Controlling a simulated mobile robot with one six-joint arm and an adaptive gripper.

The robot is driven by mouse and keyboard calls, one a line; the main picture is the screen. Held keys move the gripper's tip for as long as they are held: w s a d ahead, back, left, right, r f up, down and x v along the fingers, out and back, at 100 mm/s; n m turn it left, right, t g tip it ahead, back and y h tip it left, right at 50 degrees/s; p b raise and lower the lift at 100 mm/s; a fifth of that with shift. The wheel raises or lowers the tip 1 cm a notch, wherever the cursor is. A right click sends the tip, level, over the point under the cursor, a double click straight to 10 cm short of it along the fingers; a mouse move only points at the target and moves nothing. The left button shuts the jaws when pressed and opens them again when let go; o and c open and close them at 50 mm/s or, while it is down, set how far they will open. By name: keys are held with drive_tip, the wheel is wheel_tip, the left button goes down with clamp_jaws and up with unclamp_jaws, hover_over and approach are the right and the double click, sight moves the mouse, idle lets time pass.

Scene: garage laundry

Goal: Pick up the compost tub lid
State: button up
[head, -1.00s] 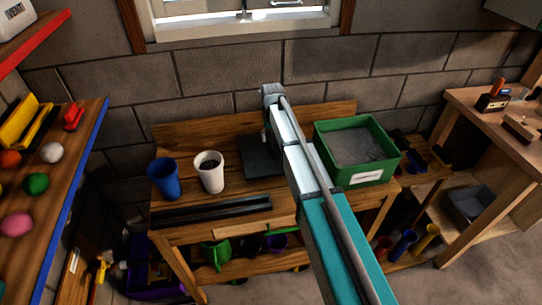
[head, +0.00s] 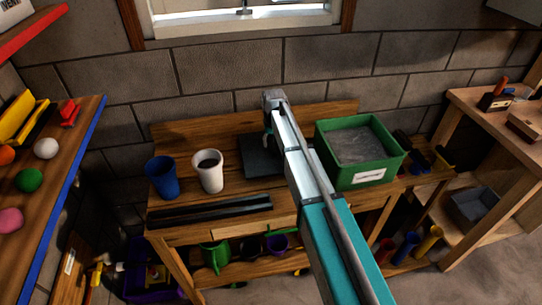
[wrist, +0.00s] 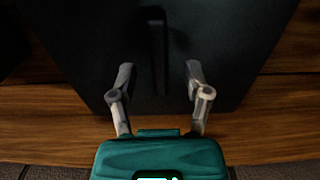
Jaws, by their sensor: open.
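The compost tub lid is a dark, flat, square panel (head: 262,160) lying on the wooden bench, left of the green tub (head: 360,178). In the wrist view the lid (wrist: 225,45) fills most of the upper picture, with a raised dark bar handle (wrist: 158,55) along its middle. My gripper (wrist: 158,70) is open and empty. Its fingers are spread left and right of the handle's line, over the lid's near part; I cannot tell their exact height. In the head view my arm hides part of the lid and most of the gripper.
A blue cup (head: 162,178) and a white cup (head: 209,172) with dark contents stand left of the lid. A long black tray (head: 212,211) lies along the bench front. The tub holds grey material. A block wall rises behind the bench (head: 240,229).

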drive_tip(key=shift+f+b, duration=0.85)
drive_tip(key=shift+f, duration=0.3)
clamp_jaws()
